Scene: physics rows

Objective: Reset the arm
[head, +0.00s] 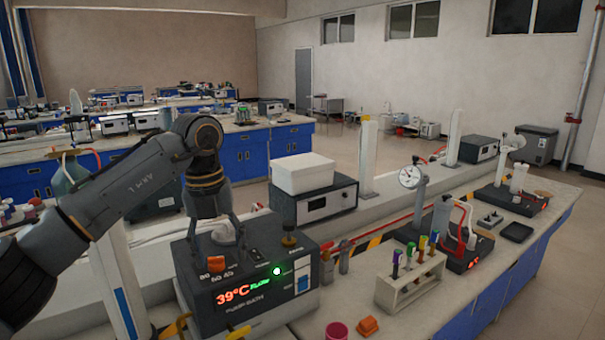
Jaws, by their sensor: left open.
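My left arm (150,175) comes in from the left, bends at its elbow and hangs down over the dark bath device (245,294) at the front of the bench. My left gripper (225,240) points down and is open, with its fingertips close above the device's top. A small pale round part shows between the fingers; I cannot tell whether they touch it. The device's display reads 39°C in red, beside a lit green spot. My right gripper is not in view.
A white box on a dark unit (314,198) stands behind the device. A rack of coloured tubes (411,281), an orange piece (367,326) and a pink cup (337,331) are to the right. A gauge (410,178) stands farther back.

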